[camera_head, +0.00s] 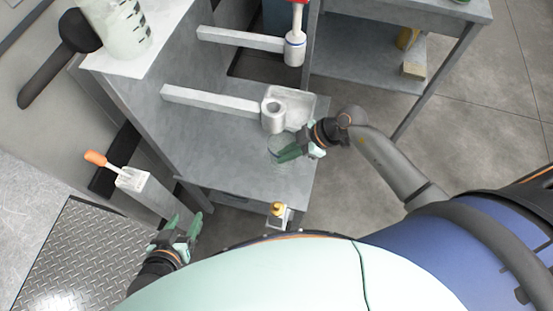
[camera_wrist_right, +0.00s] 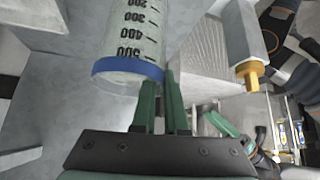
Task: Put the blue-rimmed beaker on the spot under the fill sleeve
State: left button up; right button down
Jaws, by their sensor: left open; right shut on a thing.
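The blue-rimmed beaker (camera_wrist_right: 128,70) is clear with black graduations. In the right wrist view it is left of the fingers, its rim nearest the camera. My right gripper (camera_wrist_right: 165,90) is shut on its wall at the rim. In the head view my right gripper (camera_head: 286,153) holds the beaker (camera_head: 279,145) low over the grey bench shelf, just in front of the fill sleeve (camera_head: 273,116). The sleeve is a pale hollow cylinder at the end of a bar. The spot under it is not discernible. My left gripper (camera_head: 184,228) is open and empty at lower left.
A pale tray (camera_head: 295,103) adjoins the sleeve. A second bar above carries a red-topped cylinder (camera_head: 295,48). A yellow-tipped fitting (camera_head: 277,209) is at the bench front. An orange-handled tool (camera_head: 96,158) stands left. A large graduated vessel (camera_head: 122,30) stands on the upper surface.

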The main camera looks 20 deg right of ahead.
jog(key=shift+w+a, duration=0.2)
jog(key=shift+a, duration=0.35)
jog(key=shift+w+a, duration=0.2)
jog(key=shift+a, duration=0.3)
jog(key=shift+a+f, duration=0.1)
jog(key=shift+f, duration=0.05)
notch_tip(320, 180, down, 3)
jog(key=shift+f+b, duration=0.15)
jog(key=shift+b, duration=0.8)
jog(key=c, duration=0.9)
grip_release()
jog(key=shift+f, duration=0.1)
jog(key=shift+c, duration=0.2)
